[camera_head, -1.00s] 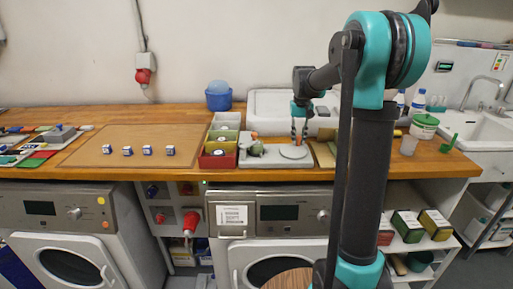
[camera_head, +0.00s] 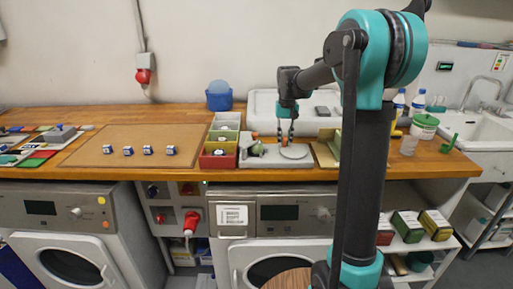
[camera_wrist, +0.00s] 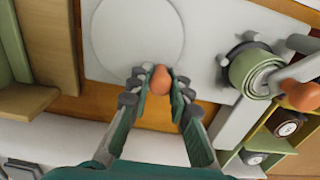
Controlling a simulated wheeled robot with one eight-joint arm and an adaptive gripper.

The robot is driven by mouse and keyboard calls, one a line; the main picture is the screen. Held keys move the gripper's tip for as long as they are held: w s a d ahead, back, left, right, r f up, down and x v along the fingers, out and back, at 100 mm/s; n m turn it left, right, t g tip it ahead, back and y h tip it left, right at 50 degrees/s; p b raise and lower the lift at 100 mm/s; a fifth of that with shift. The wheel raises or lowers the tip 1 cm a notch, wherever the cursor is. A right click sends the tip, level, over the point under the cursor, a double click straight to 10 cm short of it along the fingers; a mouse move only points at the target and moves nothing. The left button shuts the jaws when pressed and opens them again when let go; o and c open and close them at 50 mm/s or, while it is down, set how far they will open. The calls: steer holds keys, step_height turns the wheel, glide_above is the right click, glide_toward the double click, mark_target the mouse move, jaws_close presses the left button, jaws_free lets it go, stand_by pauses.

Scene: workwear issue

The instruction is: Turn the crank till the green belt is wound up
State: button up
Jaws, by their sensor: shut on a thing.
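My gripper (camera_head: 286,135) is over the back of a pale round disc (camera_head: 295,152) on a light grey plate (camera_head: 270,162). In the wrist view, my gripper (camera_wrist: 160,86) is shut on an orange-brown knob (camera_wrist: 160,77), which I take for the crank's handle, at the disc's edge (camera_wrist: 140,35). The green belt (camera_wrist: 250,72) shows as a coil beside the disc, and on the same plate left of my gripper in the head view (camera_head: 254,150). How much belt is unwound I cannot tell.
A green bin (camera_head: 225,122) and a red bin (camera_head: 217,158) stand left of the plate. An open box (camera_head: 326,154) is close on its right. A brown mat (camera_head: 95,155) with small blue-and-white items lies further left. A sink (camera_head: 488,125) is at the far right.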

steer(key=o, duration=0.7)
steer(key=shift+o, duration=0.2)
steer(key=shift+r, duration=0.1)
steer(key=shift+r, duration=3.9)
